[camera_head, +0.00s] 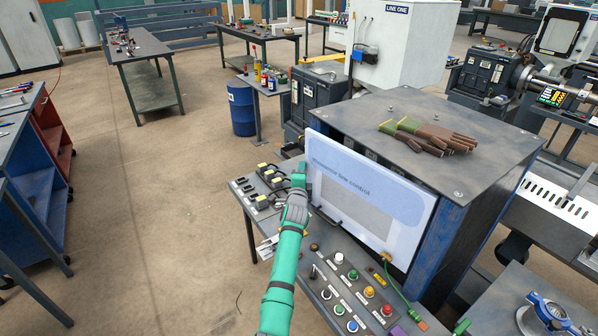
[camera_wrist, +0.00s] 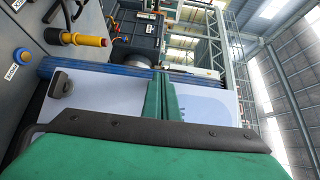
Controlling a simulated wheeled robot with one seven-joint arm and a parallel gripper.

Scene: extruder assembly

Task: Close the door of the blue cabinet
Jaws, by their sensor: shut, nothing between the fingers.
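The blue cabinet (camera_head: 446,240) stands at the right of centre in the head view, with a dark grey top. Its white front door (camera_head: 415,215) carries a screen and lettering about line control. A dark handle (camera_head: 327,217) shows near the door's lower left; it also shows in the wrist view (camera_wrist: 62,86). My gripper (camera_head: 300,168) is at the door's left edge. In the wrist view its green fingers (camera_wrist: 160,97) are together and empty, in front of the white door; contact is unclear.
Brown gloves (camera_head: 430,137) lie on the cabinet top. A blue drum (camera_head: 242,110) and side table stand behind. The floor at left (camera_head: 150,200) is clear.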

